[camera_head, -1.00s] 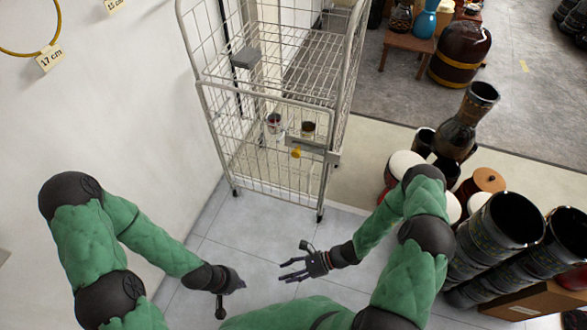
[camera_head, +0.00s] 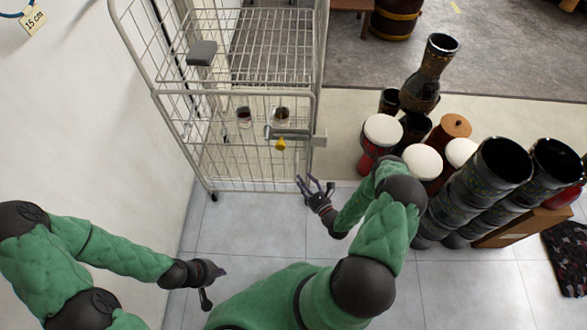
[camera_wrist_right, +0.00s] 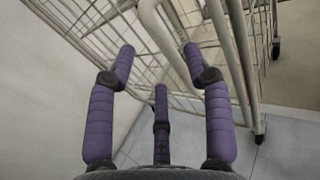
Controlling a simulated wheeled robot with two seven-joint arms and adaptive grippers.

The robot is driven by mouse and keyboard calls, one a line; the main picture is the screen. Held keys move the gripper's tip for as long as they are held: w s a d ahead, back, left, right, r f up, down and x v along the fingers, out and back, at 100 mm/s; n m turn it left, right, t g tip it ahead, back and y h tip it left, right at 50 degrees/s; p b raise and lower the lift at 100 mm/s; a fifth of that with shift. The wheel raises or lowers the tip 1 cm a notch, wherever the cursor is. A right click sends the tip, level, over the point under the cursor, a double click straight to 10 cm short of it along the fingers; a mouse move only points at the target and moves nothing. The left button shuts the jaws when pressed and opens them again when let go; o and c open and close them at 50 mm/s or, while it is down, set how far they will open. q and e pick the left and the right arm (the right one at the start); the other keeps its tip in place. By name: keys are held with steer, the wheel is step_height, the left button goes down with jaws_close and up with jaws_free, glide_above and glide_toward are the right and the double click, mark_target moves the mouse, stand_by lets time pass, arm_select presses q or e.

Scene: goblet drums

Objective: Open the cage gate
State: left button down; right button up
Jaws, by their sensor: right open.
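The wire roll cage (camera_head: 315,60) stands against the left wall. Its front gate (camera_head: 235,170) is upright across the front, with a metal latch (camera_head: 290,134) and a yellow knob (camera_head: 281,144) near its upper right. The gate looks closed. My right gripper (camera_head: 315,182) is open and empty, just in front of the cage's lower right corner and below the latch.
Two small cups (camera_head: 282,114) show inside the cage, behind the gate. Red and white drums (camera_head: 380,135) and dark goblet drums (camera_head: 490,175) crowd the right side, close to my right arm. The tiled floor (camera_head: 240,225) before the cage is clear.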

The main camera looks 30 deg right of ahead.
mark_target(295, 170)
steer(key=w+b, duration=0.2)
steer(key=w, duration=0.5)
steer(key=shift+w+a, duration=0.15)
steer(key=shift+a, duration=0.05)
jaws_close()
